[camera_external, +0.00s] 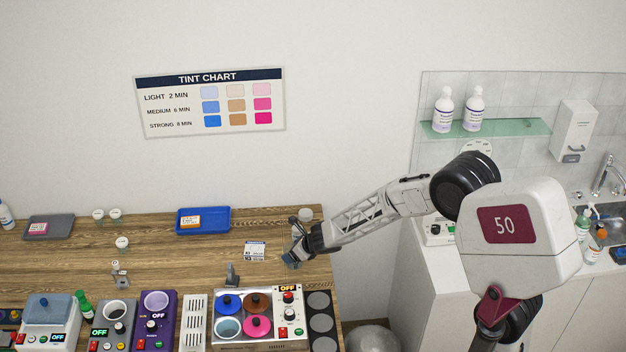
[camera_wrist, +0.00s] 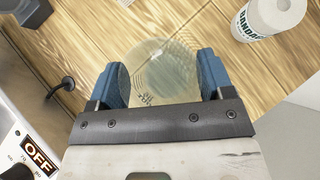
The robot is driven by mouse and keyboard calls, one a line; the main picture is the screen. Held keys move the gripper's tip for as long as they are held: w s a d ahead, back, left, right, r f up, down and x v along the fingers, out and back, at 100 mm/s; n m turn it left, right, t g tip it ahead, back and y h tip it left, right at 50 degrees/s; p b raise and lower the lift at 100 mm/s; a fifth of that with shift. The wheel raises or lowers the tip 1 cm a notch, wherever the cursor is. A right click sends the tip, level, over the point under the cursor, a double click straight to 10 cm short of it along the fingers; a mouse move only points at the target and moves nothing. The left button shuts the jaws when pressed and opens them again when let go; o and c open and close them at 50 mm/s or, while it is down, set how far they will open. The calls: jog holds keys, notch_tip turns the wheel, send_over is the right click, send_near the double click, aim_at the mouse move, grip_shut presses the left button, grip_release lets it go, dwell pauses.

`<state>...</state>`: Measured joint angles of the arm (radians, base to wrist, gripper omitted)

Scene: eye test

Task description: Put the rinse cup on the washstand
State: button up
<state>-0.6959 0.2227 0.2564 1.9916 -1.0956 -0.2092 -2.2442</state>
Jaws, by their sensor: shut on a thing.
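My gripper (camera_external: 292,252) is over the right end of the wooden bench (camera_external: 175,245). In the wrist view its two blue fingers (camera_wrist: 160,78) are closed on either side of a clear, pale cup (camera_wrist: 158,62) with small print, which looks like the rinse cup. In the external view the cup is mostly hidden by the fingers. I cannot tell whether its base touches the bench. The washstand seems to be the white counter with the sink (camera_external: 610,238) at the far right, beyond my arm; my arm hides part of it.
A white bandage roll (camera_wrist: 268,18) stands close to the cup. A multi-pot tint heater (camera_external: 262,318) and a grey stand (camera_external: 232,277) are near my gripper. Bottles (camera_external: 592,246) crowd the sink's front. A glass shelf (camera_external: 510,129) with two bottles hangs above.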

jog(key=shift+r, duration=0.1)
notch_tip(320, 180, up, 10)
dwell(1.2)
dwell(0.6)
jog(key=shift+w, duration=0.1)
jog(key=w+d+m, duration=0.1)
jog(key=w+d, duration=0.2)
jog(key=d, duration=0.1)
jog(key=w+d+t+h, duration=0.1)
jog(key=w+d, duration=0.2)
jog(key=d, duration=0.1)
jog(key=w+d+m, duration=0.1)
jog(key=w+d, duration=0.3)
jog(key=shift+d+r+m+h, duration=0.15)
jog(key=shift+r+m+h, duration=0.15)
jog(key=w+d+r+m+t+h, duration=0.1)
jog(key=w+d, duration=0.3)
jog(key=d, duration=1.2)
jog(key=w+d+r+m+t+h, duration=0.1)
jog(key=w+d+m+h, duration=0.2)
jog(key=d, duration=1.4)
jog(key=w+d+r+m+h, duration=0.1)
jog(key=w+d+m, duration=0.3)
jog(key=d, duration=1.3)
jog(key=shift+w+t+h, duration=0.4)
jog(key=shift+w, duration=1.2)
